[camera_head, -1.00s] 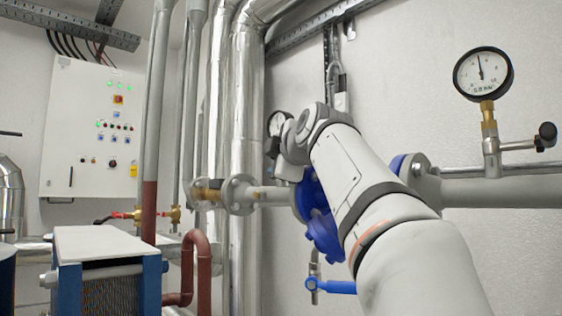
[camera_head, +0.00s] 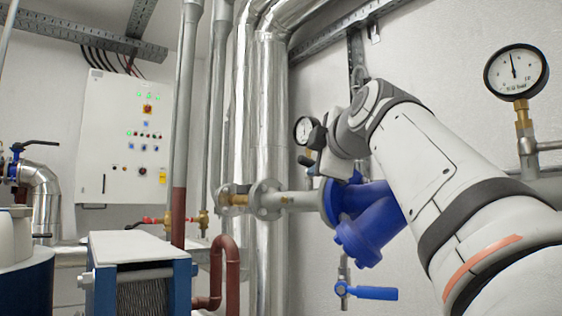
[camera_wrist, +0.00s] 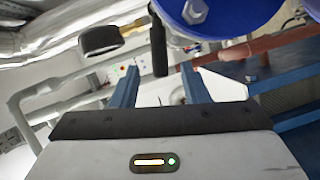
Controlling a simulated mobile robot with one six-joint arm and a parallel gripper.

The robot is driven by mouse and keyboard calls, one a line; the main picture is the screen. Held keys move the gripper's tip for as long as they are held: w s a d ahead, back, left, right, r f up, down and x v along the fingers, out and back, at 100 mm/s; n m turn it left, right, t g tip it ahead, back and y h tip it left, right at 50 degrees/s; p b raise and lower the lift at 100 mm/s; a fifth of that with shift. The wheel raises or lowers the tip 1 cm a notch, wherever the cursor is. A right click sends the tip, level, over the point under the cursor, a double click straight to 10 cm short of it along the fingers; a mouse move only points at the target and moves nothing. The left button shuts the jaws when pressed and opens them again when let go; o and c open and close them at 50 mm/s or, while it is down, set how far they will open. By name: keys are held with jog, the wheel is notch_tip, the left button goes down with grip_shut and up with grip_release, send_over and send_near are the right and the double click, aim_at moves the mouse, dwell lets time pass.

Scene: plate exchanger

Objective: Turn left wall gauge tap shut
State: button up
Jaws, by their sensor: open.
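The left wall gauge (camera_head: 305,130) has a white dial and dark rim, and is partly covered by my wrist in the head view. In the wrist view its black round body (camera_wrist: 100,40) shows at the upper left. A black, rod-like tap handle (camera_wrist: 158,42) hangs down beside it, its lower end lining up between my fingertips. My gripper (camera_wrist: 158,78) is open, with one finger on each side of that end. I cannot tell whether either finger touches it. In the head view the tap is hidden behind my wrist.
A blue strainer body (camera_head: 368,220) on the grey pipe is close below my wrist; blue metal also shows at the top of the wrist view (camera_wrist: 215,15). A blue-handled valve (camera_head: 370,293) is lower. Another gauge (camera_head: 516,75) is at right. Shiny insulated pipes (camera_head: 270,130) stand left.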

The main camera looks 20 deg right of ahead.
jog(key=shift+c, duration=0.3)
